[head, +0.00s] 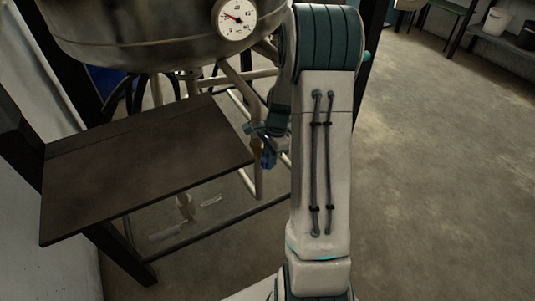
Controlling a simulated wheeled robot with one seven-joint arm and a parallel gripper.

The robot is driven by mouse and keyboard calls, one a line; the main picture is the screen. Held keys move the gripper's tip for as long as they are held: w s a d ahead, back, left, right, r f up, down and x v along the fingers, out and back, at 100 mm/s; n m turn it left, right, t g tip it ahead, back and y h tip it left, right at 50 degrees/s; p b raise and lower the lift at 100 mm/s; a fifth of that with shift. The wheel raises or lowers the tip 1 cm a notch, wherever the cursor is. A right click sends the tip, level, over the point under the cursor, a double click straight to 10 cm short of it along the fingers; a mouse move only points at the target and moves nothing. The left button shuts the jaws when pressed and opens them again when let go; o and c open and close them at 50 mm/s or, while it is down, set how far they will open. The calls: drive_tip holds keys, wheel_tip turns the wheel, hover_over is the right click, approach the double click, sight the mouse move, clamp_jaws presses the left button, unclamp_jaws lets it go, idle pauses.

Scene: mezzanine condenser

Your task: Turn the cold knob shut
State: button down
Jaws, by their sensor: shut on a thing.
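The cold knob (269,157) is a small blue part on a pale upright pipe (258,184), just right of the dark shelf. A small brass-coloured piece shows beside the blue. My gripper (263,141) is at the knob and shut on it. My arm comes down from the right and partly hides the wrist and the area behind. The fingertips are small and dark, so their exact hold and the knob's turn angle cannot be told.
A large metal vessel (130,30) with a round dial gauge (237,18) hangs above. A dark shelf (150,165) on a black frame lies left of the knob. Pale pipes run behind it. The concrete floor (440,190) at right is clear.

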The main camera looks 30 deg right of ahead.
drive_tip(key=y+p, duration=0.2)
drive_tip(key=d+y+p, duration=0.1)
drive_tip(key=y+p, duration=0.1)
drive_tip(key=y, duration=0.1)
drive_tip(key=shift+d+y, duration=0.1)
drive_tip(key=shift+y, duration=0.2)
drive_tip(key=shift+d+f+y+p, duration=0.1)
drive_tip(key=shift+f+y+p, duration=0.1)
drive_tip(key=shift+y, duration=0.65)
drive_tip(key=shift+d+f+y+p, duration=0.15)
drive_tip(key=shift+y+p, duration=0.05)
drive_tip(key=shift+y, duration=0.7)
drive_tip(key=shift+d+f+y+p, duration=0.1)
drive_tip(key=shift+f+y+p, duration=0.1)
drive_tip(key=shift+y, duration=0.65)
drive_tip(key=c, duration=1.2)
unclamp_jaws()
drive_tip(key=shift+c, duration=0.2)
drive_tip(key=p+v, duration=0.1)
drive_tip(key=v, duration=1.2)
drive_tip(key=shift+w+d, duration=0.25)
drive_tip(key=shift+d, duration=0.15)
drive_tip(key=shift+r, duration=0.1)
